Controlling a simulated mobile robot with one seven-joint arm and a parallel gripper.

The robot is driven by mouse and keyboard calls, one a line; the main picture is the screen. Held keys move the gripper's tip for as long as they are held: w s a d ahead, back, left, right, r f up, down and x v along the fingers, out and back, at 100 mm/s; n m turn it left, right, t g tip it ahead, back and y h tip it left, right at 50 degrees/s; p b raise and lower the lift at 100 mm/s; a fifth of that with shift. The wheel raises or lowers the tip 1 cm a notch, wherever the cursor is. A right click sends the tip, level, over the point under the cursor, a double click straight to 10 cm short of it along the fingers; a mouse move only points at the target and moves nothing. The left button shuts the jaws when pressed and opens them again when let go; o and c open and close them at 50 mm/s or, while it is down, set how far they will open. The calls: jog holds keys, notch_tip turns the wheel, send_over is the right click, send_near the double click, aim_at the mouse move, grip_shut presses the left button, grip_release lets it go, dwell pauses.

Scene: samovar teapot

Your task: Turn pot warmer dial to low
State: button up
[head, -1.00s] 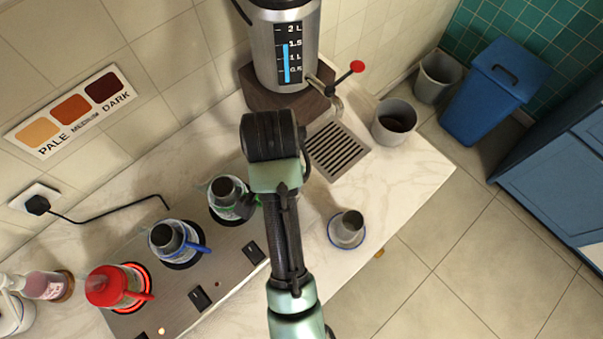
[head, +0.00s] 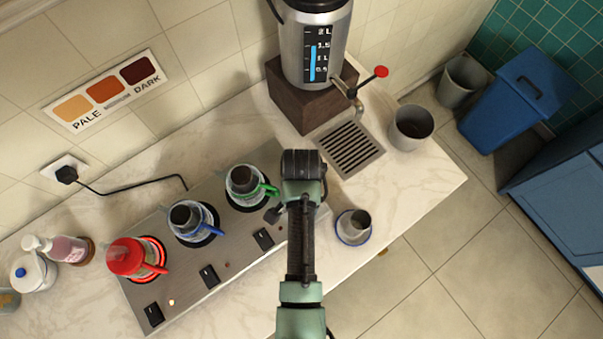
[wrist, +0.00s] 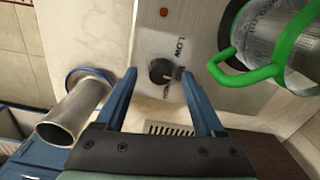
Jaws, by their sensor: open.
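The warmer dial (wrist: 160,70) is a round black knob on the metal panel in the wrist view. LOW is printed at its upper right and HIGH below it; a middle label is partly hidden by my right finger. A light mark on the knob faces right; its exact setting is unclear. My gripper (wrist: 158,76) is open, its blue fingers on either side of the knob in the picture; I cannot tell whether they touch it. In the head view the pot warmer (head: 185,290) is a long metal plate, and my arm hides the dial.
A green-handled pot (wrist: 295,50) is close right of the dial in the wrist view. A metal cup (wrist: 75,115) on a blue-rimmed saucer is at left. Blue-handled (head: 185,220) and red (head: 125,257) pots stand further along the warmer. The samovar (head: 318,50) is behind.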

jog(key=shift+f, duration=0.55)
grip_shut()
